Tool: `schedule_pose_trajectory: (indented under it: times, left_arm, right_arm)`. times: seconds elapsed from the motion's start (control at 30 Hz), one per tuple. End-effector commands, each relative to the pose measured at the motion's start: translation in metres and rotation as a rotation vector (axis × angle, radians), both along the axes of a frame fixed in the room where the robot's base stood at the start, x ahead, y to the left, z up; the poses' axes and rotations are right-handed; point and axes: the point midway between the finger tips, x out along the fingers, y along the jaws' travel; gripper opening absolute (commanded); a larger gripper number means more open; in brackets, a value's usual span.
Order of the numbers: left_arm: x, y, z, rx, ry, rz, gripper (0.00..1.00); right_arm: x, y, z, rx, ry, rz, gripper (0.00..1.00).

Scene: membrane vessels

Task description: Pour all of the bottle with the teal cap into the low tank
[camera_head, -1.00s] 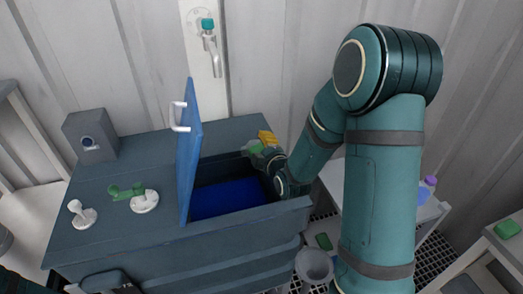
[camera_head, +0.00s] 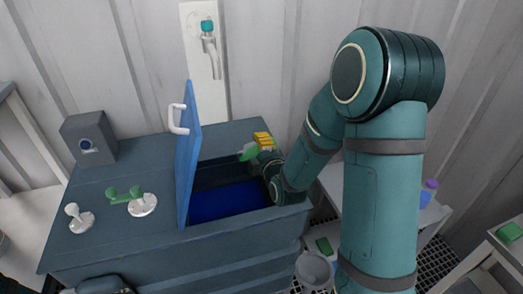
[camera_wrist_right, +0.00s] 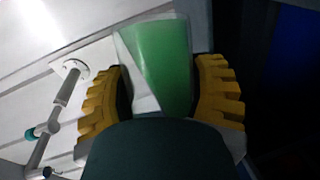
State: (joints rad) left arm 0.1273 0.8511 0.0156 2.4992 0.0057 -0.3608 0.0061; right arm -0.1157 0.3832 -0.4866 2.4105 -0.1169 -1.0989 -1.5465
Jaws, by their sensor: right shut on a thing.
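My right gripper (camera_head: 263,141), with yellow ridged fingers, is shut on a clear bottle (camera_head: 247,152) with green contents, above the back right of the tank opening. The bottle is tilted, its free end toward the left over the opening. In the right wrist view the bottle (camera_wrist_right: 162,60) sits between both fingers (camera_wrist_right: 163,95). No teal cap shows on it, and its mouth and any stream cannot be made out. The low tank (camera_head: 150,240) is a dark teal box with a blue interior; its blue lid (camera_head: 187,160) stands upright. My left gripper is not in view.
White fittings (camera_head: 143,204) and a grey box (camera_head: 88,138) stand on the tank top at left. A teal-handled tap (camera_head: 208,25) is on the wall panel. A purple-capped bottle (camera_head: 430,188) and a grey round vessel (camera_head: 313,268) are at right.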

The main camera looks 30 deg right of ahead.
Motion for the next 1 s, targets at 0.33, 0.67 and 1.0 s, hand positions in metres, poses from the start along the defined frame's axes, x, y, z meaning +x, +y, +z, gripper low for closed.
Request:
schedule_pose_trajectory:
  times: [0.33,0.67,1.0]
  left_arm:
    - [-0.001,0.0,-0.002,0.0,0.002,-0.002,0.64]
    - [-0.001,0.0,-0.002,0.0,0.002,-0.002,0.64]
    - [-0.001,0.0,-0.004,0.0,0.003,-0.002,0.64]
  right_arm:
    - [-0.001,0.01,0.007,-0.09,-0.016,0.0,0.15]
    - [-0.002,0.011,0.008,-0.101,-0.018,0.0,0.15]
    - [-0.002,0.012,0.013,-0.17,-0.03,-0.001,0.15]
